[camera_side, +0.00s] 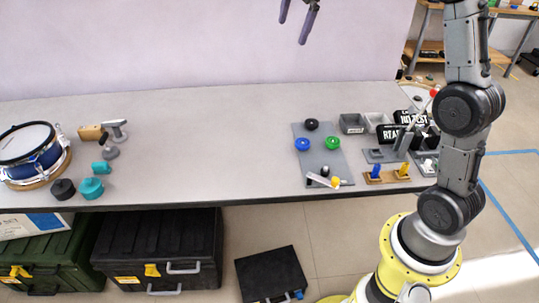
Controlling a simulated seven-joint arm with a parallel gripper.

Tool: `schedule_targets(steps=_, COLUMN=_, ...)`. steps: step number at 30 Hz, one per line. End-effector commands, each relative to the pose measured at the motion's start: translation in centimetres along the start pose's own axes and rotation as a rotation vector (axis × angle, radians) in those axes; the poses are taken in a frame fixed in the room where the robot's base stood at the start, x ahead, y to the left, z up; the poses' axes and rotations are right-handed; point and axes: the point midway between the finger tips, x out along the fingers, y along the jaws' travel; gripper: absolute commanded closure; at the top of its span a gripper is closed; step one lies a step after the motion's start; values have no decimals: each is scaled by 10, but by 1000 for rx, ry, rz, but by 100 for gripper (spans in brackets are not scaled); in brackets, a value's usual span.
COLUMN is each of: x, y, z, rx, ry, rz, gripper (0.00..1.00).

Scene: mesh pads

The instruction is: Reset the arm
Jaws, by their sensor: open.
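My gripper (298,22) is at the top edge of the side view, in front of the pale wall and well above the table. Its two dark purple fingers point down and stand apart with nothing between them. The rest of the gripper is cut off by the frame. My arm (462,160) rises on the right from a yellow base; its upper part leaves the picture at the top.
The grey table (215,150) is clear in the middle. A grey board (321,155) with coloured round parts lies to the right, near small bins (352,124) and signs. A blue drum (30,150) and teal parts (91,188) stand left. Black cases (160,250) sit below.

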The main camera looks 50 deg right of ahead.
Motion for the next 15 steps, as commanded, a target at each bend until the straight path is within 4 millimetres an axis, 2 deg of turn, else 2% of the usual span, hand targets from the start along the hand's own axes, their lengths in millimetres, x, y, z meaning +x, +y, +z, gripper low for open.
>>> schedule_targets(steps=1, x=-21, y=-15, z=-12, rx=15, ry=8, rz=24, gripper=1)
schedule_targets(steps=6, x=-68, y=-71, z=-41, rx=113, ry=41, rz=81, gripper=1)
schedule_targets(steps=12, x=-99, y=-149, z=-62, rx=274, ry=95, rz=127, gripper=1)
schedule_targets(steps=15, x=-104, y=-192, z=-67, rx=376, ry=127, rz=140, gripper=1)
